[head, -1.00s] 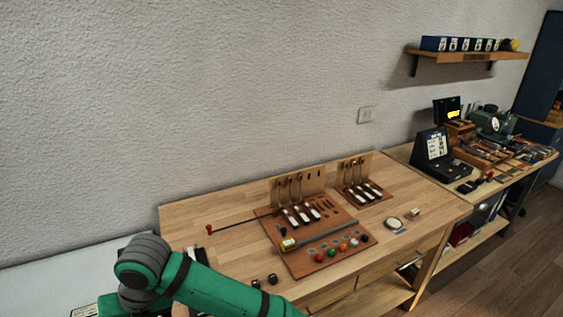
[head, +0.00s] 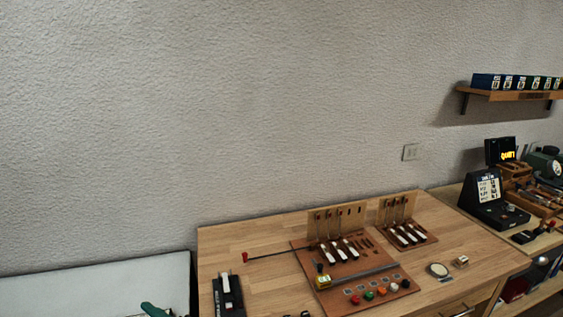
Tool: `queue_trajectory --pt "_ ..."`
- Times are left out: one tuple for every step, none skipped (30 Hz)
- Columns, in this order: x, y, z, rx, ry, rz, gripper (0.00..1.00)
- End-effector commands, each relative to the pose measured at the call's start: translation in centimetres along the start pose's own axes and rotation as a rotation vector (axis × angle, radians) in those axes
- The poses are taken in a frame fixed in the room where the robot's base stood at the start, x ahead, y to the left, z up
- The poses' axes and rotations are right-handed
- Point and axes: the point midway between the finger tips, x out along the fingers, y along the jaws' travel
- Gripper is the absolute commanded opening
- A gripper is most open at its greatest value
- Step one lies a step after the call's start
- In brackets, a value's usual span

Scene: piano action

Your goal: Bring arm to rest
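Only a small green piece of my arm shows at the bottom edge in the head view, left of the wooden workbench (head: 270,230). My gripper is out of view, so its state and anything in it are hidden. On the bench lies a brown board (head: 378,276) with white-topped keys, a grey bar and a row of coloured knobs. A smaller board with similar keys (head: 408,236) stands to its right. A thin rod with a red end (head: 245,257) lies to the left of the larger board.
A black device with a white key (head: 228,295) sits on the bench's left side. A round pale disc (head: 438,270) lies at right. A pale surface (head: 100,285) adjoins the bench at left. A second bench with a black display unit (head: 487,198) stands right, below a wall shelf (head: 510,94).

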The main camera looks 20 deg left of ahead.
Motion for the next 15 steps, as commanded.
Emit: queue_trajectory --pt "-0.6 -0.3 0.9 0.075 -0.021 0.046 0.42" --pt "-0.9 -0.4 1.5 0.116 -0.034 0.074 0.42" --pt "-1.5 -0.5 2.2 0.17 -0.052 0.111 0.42" --pt "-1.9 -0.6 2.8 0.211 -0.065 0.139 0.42" --pt "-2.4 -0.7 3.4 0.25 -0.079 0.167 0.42" --pt "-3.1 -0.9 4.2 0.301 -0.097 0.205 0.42" --pt "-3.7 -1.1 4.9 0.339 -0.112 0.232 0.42" --pt "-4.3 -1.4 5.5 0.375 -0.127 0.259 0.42" --pt "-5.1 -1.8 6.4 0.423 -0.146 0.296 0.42" --pt "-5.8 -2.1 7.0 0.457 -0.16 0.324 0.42" --pt "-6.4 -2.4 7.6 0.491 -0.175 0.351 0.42" --pt "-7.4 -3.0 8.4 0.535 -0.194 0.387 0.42" --pt "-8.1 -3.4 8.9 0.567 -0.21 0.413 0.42" --pt "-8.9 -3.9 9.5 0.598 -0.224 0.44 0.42" --pt "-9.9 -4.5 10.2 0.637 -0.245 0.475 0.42"
